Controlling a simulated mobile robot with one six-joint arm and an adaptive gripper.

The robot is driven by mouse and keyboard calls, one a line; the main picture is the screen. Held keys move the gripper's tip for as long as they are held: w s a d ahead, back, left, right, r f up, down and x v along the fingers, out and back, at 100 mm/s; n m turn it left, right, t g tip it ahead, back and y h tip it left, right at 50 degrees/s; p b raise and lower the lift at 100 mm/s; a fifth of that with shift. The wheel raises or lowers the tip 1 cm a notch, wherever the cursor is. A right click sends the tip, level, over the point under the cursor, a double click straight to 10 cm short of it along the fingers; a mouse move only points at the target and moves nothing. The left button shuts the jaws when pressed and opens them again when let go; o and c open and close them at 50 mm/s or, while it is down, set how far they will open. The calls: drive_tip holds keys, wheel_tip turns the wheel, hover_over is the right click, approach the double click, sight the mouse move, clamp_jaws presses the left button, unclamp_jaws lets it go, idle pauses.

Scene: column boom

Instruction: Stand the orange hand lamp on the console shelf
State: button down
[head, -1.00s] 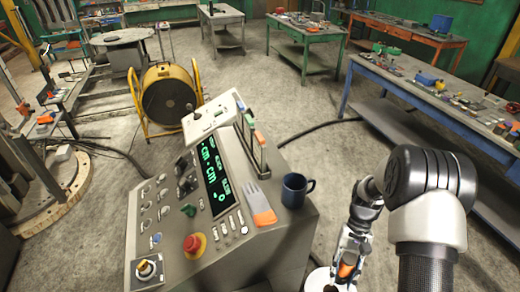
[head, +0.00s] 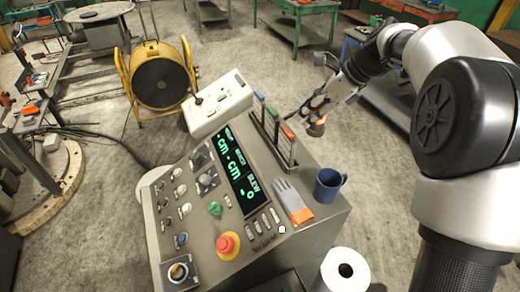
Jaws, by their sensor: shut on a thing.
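My gripper (head: 313,109) is beyond the back right of the console, beside the rack of coloured-handled tools. It is shut on a small orange thing, which I take for the hand lamp (head: 316,127). The lamp is partly hidden by the fingers, and its tilt is hard to tell. It appears held in the air, apart from the shelf. The console shelf (head: 308,178) is the grey flat strip along the console's right side.
A white cylinder (head: 345,270) stands at the front right. A yellow drum fan (head: 160,80) is behind the console.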

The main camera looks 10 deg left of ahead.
drive_tip(key=f, duration=0.2)
drive_tip(key=d+f, duration=0.1)
drive_tip(key=shift+s+f+b, duration=0.25)
drive_tip(key=shift+b, duration=0.15)
drive_tip(key=b, duration=0.2)
hover_over(296, 168)
drive_tip(key=d, duration=0.2)
wheel_tip(296, 168, down, 11)
drive_tip(key=shift+s+f, duration=0.2)
drive_tip(key=shift+f, duration=2.25)
drive_tip(key=shift+f, duration=0.1)
drive_tip(key=shift+f, duration=0.15)
drive_tip(key=c, duration=1.1)
unclamp_jaws()
